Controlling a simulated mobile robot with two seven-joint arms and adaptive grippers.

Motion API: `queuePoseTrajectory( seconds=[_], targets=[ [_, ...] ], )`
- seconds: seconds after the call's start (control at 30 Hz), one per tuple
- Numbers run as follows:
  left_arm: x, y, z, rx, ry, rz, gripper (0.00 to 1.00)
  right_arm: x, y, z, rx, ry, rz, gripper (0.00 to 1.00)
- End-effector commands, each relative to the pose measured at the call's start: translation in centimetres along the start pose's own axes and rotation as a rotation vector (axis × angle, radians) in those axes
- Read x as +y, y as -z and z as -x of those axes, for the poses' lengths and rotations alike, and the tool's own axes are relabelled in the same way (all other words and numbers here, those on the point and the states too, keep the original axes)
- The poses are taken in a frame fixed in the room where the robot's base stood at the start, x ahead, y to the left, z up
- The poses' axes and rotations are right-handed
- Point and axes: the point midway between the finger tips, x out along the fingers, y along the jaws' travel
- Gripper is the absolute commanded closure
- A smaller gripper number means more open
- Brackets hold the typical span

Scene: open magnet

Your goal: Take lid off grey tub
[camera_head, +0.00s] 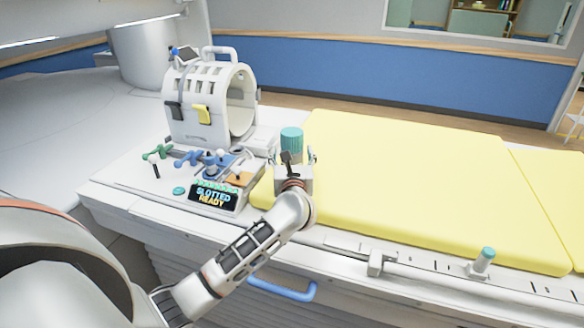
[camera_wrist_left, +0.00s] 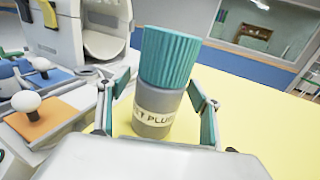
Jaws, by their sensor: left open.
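The grey tub (camera_wrist_left: 153,118) stands upright with its ribbed teal lid (camera_wrist_left: 170,57) on top. In the left wrist view my left gripper (camera_wrist_left: 163,88) is open, one teal-padded finger on each side of the tub. I cannot tell whether either finger touches it. My right gripper is not in view.
A white ring-shaped coil (camera_head: 207,105) stands behind a panel with blue and green levers and a display (camera_head: 212,196) reading "SLOTTED READY". The yellow pad (camera_head: 410,180) to the right is clear. A teal-topped knob (camera_head: 485,259) stands on the front rail; a blue handle (camera_head: 283,290) is below.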

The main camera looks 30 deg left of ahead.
Motion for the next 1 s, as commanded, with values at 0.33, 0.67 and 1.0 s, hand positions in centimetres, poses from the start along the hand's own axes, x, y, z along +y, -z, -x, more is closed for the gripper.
queuePoseTrajectory(
  seconds=[0.33, 0.67, 1.0],
  targets=[
    [0.0, 0.0, 0.0, 0.0, 0.0, -0.001, 0.85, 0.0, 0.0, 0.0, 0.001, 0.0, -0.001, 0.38],
    [0.0, -0.3, 0.0, -0.005, 0.0, 0.0, 0.92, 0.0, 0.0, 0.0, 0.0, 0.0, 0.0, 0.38],
    [0.0, -3.7, 0.1, -0.008, 0.001, 0.004, 0.92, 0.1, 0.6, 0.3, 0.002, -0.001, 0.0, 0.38]
  ],
)
